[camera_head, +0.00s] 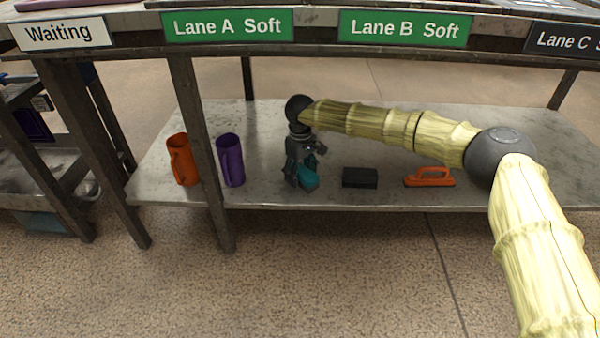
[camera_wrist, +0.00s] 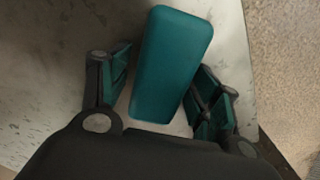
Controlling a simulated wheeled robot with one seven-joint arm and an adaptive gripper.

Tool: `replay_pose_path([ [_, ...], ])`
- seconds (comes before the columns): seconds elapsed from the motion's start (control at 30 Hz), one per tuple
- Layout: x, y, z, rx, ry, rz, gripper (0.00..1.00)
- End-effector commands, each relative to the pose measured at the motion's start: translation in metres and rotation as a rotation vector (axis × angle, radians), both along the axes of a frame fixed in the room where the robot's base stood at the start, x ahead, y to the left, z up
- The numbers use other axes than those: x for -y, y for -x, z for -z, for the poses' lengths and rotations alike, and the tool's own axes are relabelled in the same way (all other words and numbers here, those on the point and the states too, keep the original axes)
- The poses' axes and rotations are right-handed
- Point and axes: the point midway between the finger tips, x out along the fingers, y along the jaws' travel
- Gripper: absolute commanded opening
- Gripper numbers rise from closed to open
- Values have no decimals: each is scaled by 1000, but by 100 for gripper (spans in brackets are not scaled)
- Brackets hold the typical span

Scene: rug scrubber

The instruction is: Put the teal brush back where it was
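The teal brush (camera_head: 308,181) is a rounded block on the grey lower shelf (camera_head: 262,190), under my gripper. In the wrist view the teal brush (camera_wrist: 170,60) fills the middle, with its long side pointing away from the palm. My gripper (camera_head: 303,168) points down over it. In the wrist view its fingers stand spread, one on each side of the brush, with strips of shelf visible between fingers and brush. The underside of the brush is hidden, so its contact with the shelf is not clear.
An orange mug (camera_head: 181,160) and a purple mug (camera_head: 230,160) stand to the left, near a table leg. A black block (camera_head: 360,178) and an orange handled brush (camera_head: 430,177) lie to the right. The upper shelf edge carries signs, including Lane A Soft (camera_head: 228,26).

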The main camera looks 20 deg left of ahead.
Motion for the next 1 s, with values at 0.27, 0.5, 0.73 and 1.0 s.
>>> replay_pose_path([
  [0.27,0,0,0,0,0,0,65],
  [0.5,0,0,-12,0,0,0,65],
  [0.73,0,0,-39,1,0,0,65],
  [1.0,0,0,-71,0,0,0,65],
])
